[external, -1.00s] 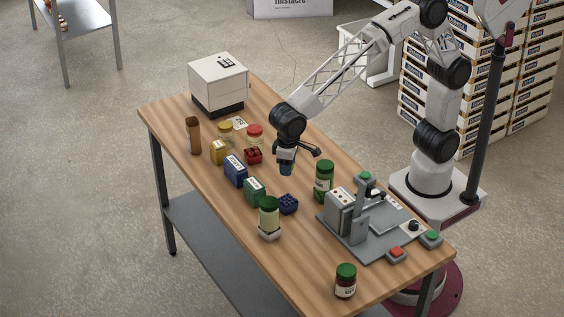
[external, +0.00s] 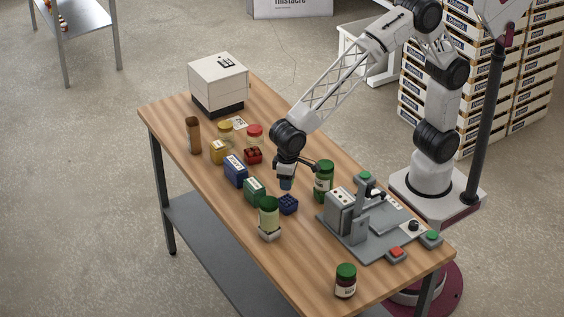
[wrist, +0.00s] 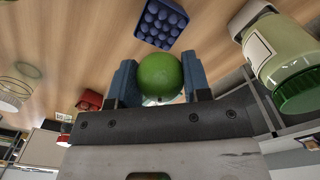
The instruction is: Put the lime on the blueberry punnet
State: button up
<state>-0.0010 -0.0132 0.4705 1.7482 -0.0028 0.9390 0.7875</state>
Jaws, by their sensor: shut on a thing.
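The green lime (wrist: 160,76) is held between the two blue fingers of my gripper (wrist: 158,84) in the wrist view. In the external view my gripper (external: 286,184) hangs above the table, and the lime is too hidden there to make out. The blueberry punnet (external: 288,204) is a small dark blue tray of round berries on the table. In the external view my gripper is just above and behind it. The punnet also shows in the wrist view (wrist: 161,23), beyond the lime and apart from it.
A green-lidded jar (external: 324,181) stands close to the right of my gripper. A grey machine (external: 365,222) is to the right.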

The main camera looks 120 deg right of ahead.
aim_at(287, 199)
jog(key=shift+f, duration=1.05)
jog(key=shift+f, duration=0.1)
jog(key=shift+f, duration=1.75)
jog(key=shift+f, duration=0.15)
jog(key=o, duration=1)
notch_tip(287, 199, up, 12)
jog(key=shift+r, duration=0.15)
